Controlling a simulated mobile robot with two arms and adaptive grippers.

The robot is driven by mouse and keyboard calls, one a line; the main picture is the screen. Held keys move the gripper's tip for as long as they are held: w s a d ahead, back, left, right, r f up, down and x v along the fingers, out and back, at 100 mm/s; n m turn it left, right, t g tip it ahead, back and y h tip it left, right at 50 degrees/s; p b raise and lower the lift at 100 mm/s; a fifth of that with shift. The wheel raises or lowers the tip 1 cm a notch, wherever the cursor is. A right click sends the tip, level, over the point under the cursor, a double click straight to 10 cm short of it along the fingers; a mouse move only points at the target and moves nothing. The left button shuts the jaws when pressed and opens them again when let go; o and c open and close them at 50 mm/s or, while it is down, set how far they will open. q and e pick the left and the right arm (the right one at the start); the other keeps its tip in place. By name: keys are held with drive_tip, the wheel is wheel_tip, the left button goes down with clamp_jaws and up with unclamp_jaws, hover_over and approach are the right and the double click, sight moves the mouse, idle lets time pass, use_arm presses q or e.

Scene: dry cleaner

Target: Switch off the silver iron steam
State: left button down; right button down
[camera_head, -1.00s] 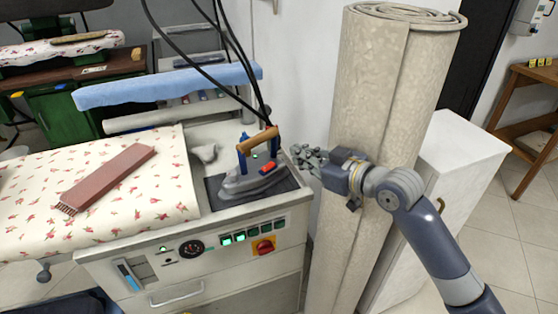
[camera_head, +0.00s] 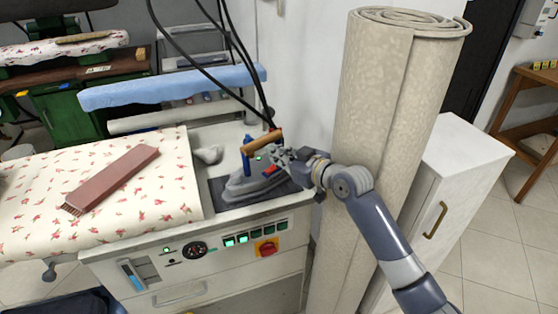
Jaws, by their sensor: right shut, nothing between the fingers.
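The silver iron (camera_head: 243,186) rests on a dark pad (camera_head: 222,200) on top of the ironing station. It has a wooden handle (camera_head: 262,141) and blue posts. A red switch (camera_head: 270,169) shows on its side, partly hidden by my right gripper. A small green light (camera_head: 258,158) shows under the handle. My right gripper (camera_head: 278,160) is shut and empty, at the right side of the iron beside the red switch. I cannot tell if the fingers touch it. My left gripper is not in view.
A brush (camera_head: 112,178) lies on the flowered ironing board (camera_head: 150,215). The station's front panel (camera_head: 190,255) has green lit switches and a red knob (camera_head: 267,248). Black cables hang above the iron.

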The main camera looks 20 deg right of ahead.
drive_tip(key=shift+d+f, duration=0.15)
drive_tip(key=shift+f, duration=0.9)
drive_tip(key=shift+d+f+m, duration=0.2)
drive_tip(key=shift+f+m, duration=0.2)
drive_tip(key=shift+r, duration=0.25)
wheel_tip(320, 180, up, 10)
drive_tip(key=shift+f, duration=0.15)
drive_tip(key=shift+w, duration=0.1)
